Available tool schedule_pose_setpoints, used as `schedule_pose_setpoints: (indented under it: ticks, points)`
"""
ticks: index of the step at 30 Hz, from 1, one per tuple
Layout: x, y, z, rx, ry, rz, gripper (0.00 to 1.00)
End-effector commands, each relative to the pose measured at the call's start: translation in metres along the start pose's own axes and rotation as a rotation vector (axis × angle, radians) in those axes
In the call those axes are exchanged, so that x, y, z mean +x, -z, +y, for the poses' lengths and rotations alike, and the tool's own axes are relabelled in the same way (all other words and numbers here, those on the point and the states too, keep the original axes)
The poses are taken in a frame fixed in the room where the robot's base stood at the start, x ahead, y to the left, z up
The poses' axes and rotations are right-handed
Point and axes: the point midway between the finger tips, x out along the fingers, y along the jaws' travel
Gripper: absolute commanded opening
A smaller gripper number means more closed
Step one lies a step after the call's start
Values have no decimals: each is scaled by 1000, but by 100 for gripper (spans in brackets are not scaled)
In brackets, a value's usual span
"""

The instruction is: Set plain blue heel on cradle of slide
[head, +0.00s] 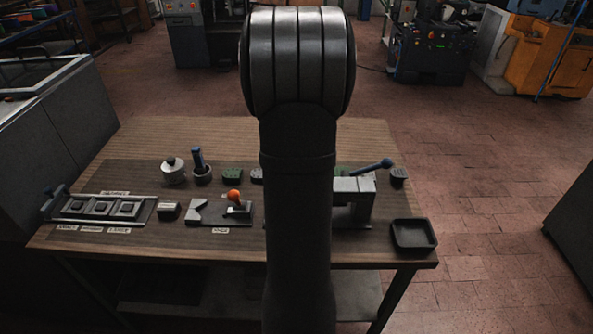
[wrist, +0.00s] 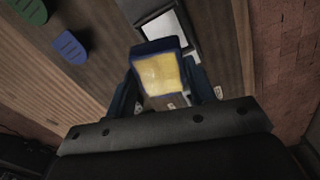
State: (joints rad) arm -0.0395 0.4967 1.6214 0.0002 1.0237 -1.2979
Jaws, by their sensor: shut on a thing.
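In the wrist view my gripper (wrist: 162,84) is shut on a blue heel (wrist: 158,47), with one dark finger on each side of it. The heel's face towards the camera is yellow, framed by blue edges. Past the heel lies a dark fixture with a pale grey plate (wrist: 166,30); I cannot tell whether it is the slide or its cradle, or whether the heel touches it. In the head view my own arm hides the gripper and the heel. The press (head: 354,194) with a blue-knobbed lever shows partly, right of my arm.
A fixture with an orange knob (head: 233,196) stands left of my arm. A labelled rack (head: 148,208), a lidded pot (head: 173,172) and a cup with a blue-handled tool (head: 202,175) stand further left. A black tray (head: 414,234) sits at the right edge. Green (wrist: 30,10) and blue (wrist: 70,47) pieces lie on the table.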

Motion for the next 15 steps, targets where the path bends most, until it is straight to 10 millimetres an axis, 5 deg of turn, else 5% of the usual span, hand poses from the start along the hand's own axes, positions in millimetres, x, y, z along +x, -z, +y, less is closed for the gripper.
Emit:
schedule_pose_setpoints:
  ticks: [6,15]
  points:
    - [0,0,-8,-191,-1,0,18]
    - [10,0,-10,-236,1,0,18]
